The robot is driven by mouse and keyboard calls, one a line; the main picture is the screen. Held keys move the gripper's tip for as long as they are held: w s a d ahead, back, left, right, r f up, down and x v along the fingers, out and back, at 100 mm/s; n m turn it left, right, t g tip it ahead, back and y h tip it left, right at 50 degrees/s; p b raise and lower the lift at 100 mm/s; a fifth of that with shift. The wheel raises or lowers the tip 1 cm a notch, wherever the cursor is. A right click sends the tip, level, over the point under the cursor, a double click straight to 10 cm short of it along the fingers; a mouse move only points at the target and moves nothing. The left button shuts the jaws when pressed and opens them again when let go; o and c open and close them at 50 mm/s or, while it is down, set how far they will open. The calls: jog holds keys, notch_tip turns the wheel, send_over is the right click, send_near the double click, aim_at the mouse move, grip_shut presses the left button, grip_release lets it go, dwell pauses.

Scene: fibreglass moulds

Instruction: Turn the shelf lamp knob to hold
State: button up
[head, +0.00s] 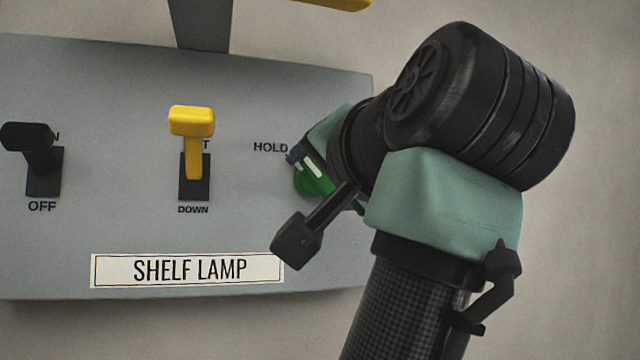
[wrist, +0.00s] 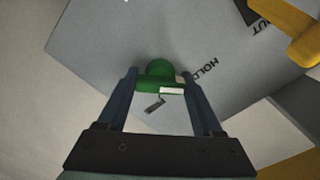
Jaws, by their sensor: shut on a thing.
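The green knob (head: 312,180) sits at the right of the grey panel marked SHELF LAMP (head: 188,269). It has a white pointer mark, and the word HOLD is printed to its left. My arm hides much of the knob in the head view. The knob (wrist: 157,75) also shows in the wrist view, with its white mark at the lower right, toward HOLD. My gripper (wrist: 159,82) has its two dark blue fingers on either side of the knob and is shut on it. In the head view the gripper (head: 300,160) is mostly hidden behind my wrist.
A yellow-handled switch (head: 192,122) stands mid-panel above DOWN. A black-handled switch (head: 28,137) stands at the left above OFF. A grey post (head: 202,25) and a yellow part (head: 318,4) are above the panel. Bare wall lies to the right.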

jog(key=shift+f+n, duration=0.1)
jog(key=shift+n, duration=0.4)
jog(key=o, duration=1.4)
jog(key=shift+c, duration=0.2)
jog(key=b+v, duration=0.8)
jog(key=v, duration=0.4)
jog(key=shift+s+d, duration=0.2)
jog(key=shift+s, duration=0.15)
jog(key=shift+s, duration=0.1)
